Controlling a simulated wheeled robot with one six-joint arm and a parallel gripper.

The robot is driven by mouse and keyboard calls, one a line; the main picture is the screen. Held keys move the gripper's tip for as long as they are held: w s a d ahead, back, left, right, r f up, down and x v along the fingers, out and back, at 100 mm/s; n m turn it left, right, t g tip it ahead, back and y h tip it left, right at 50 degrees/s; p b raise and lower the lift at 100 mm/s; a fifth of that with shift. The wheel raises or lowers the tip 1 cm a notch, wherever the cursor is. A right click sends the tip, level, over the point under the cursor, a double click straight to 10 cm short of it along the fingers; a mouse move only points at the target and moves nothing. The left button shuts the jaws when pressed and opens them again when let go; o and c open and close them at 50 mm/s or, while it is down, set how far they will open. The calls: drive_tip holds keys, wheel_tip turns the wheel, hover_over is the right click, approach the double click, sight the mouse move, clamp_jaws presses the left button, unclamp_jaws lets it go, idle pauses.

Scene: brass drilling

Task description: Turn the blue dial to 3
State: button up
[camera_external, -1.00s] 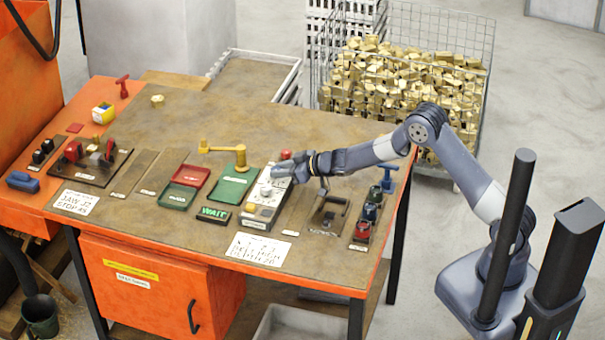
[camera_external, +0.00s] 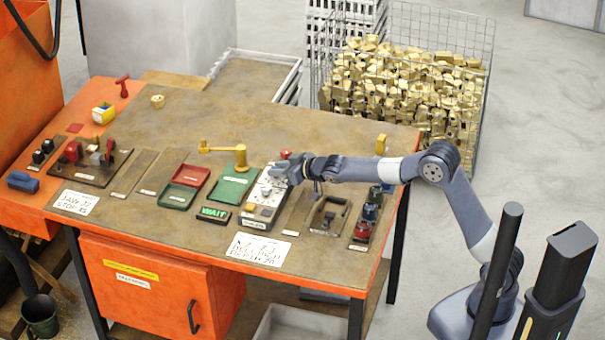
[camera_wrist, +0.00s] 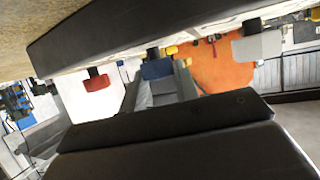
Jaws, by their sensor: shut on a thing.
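My gripper (camera_external: 283,173) is low over the far part of a pale control panel (camera_external: 263,207) on the table. The numbers on the dials are too small to read. In the wrist view, dark surfaces fill much of the picture, with a blue block (camera_wrist: 157,69) between a red block (camera_wrist: 95,83) and a grey block (camera_wrist: 257,46).
A wire cage of brass pieces (camera_external: 400,90) is behind the table. The table's back middle is clear.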

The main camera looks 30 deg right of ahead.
drive_tip(key=shift+s+a+f+m+t+h+b, duration=0.1)
drive_tip(key=shift+f+m+t+h+b, duration=0.4)
drive_tip(key=shift+b, duration=5.75)
drive_tip(key=m+h+b, duration=0.1)
drive_tip(key=b, duration=0.1)
drive_tip(key=shift+s+b, duration=0.2)
drive_tip(key=shift+b, duration=0.1)
drive_tip(key=shift+r+m+h+b, duration=0.15)
drive_tip(key=shift+m+h+b, duration=0.45)
drive_tip(key=shift+h+b, duration=0.15)
drive_tip(key=o, duration=1)
drive_tip(key=shift+s+r, duration=0.1)
drive_tip(key=shift+r, duration=0.1)
drive_tip(key=shift+s+r+t, duration=0.1)
drive_tip(key=shift+r+t, duration=0.05)
drive_tip(key=shift+t, duration=0.15)
drive_tip(key=v, duration=1)
drive_tip(key=shift+s+r, duration=0.1)
drive_tip(key=shift+s, duration=0.1)
